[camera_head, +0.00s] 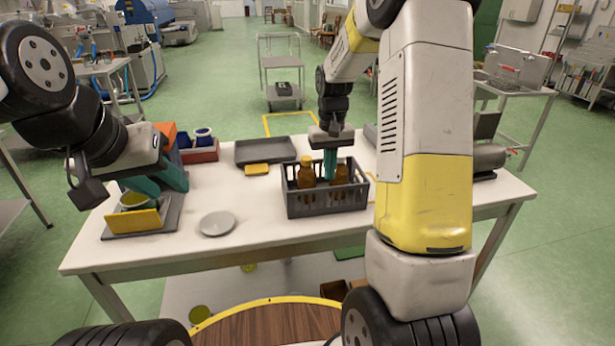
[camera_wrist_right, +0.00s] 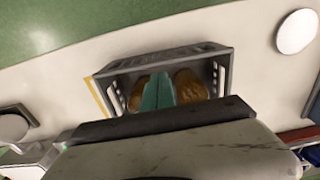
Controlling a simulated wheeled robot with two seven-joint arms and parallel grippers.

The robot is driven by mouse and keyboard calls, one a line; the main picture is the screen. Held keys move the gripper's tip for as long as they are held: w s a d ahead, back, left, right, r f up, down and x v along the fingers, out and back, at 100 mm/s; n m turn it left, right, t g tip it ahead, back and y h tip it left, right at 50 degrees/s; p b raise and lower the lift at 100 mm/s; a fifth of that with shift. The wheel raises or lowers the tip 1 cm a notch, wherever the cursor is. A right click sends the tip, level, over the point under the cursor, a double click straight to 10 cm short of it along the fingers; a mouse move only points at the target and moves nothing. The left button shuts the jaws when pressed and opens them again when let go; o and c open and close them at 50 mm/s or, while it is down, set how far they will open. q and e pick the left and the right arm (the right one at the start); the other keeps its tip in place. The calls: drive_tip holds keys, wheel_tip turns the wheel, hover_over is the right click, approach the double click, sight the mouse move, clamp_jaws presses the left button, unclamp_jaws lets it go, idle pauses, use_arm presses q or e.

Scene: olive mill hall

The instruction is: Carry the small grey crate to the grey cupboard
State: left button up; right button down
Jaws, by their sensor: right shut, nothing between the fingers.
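The small grey crate (camera_head: 327,204) stands on the white table, right of its middle, and holds brown bottles (camera_head: 306,173). It also shows in the right wrist view (camera_wrist_right: 222,72). My right gripper (camera_head: 331,170) points down into the crate between two bottles; its teal fingers are shut together with nothing between them. They show close together in the right wrist view (camera_wrist_right: 158,94). My left gripper (camera_head: 158,184) is at the table's left end, over a grey tray, with its teal fingers apart. I cannot make out a grey cupboard for certain.
A trolley (camera_head: 281,75) stands behind. Green floor beyond is largely free.

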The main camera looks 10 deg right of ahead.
sight(328, 199)
wheel_tip(328, 199, down, 10)
idle(0.5)
